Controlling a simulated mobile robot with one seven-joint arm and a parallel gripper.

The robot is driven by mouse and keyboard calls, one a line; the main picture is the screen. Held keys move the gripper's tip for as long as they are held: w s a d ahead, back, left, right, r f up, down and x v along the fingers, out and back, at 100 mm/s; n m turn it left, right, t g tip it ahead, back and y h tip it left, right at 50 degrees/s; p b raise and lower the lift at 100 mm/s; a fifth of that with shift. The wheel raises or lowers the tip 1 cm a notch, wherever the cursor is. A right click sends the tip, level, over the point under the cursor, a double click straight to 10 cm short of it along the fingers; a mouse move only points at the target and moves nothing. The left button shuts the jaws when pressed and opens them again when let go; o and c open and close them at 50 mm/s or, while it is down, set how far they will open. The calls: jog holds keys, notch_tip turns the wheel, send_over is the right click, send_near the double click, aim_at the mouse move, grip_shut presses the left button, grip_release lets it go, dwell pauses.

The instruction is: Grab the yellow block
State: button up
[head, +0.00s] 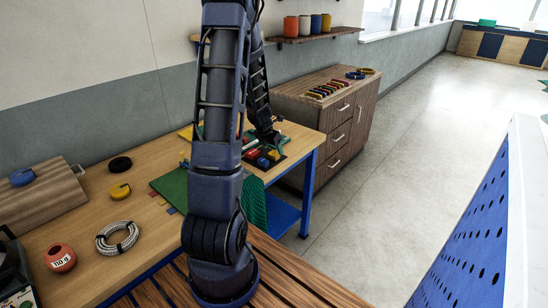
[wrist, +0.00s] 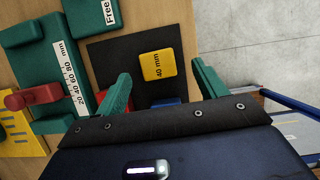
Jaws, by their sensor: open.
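The yellow block (wrist: 158,65), marked "40 mm", lies on a black mat (wrist: 112,62) in the wrist view. My gripper (wrist: 162,76) is open, with its two green fingers to the left and right of the block in the picture. Nothing is held, and bare mat shows between the left finger and the block. A blue block (wrist: 166,102) shows partly behind my gripper body.
A green gauge (wrist: 58,70) with a millimetre scale and a red piece (wrist: 32,97) lie left of the mat. A green block (wrist: 103,14) lies beyond.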

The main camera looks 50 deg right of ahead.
aim_at(273, 153)
jog(key=shift+x, duration=1.9)
jog(key=shift+w+a+f, duration=0.1)
jog(key=shift+w+a, duration=0.05)
jog(key=c, duration=1.1)
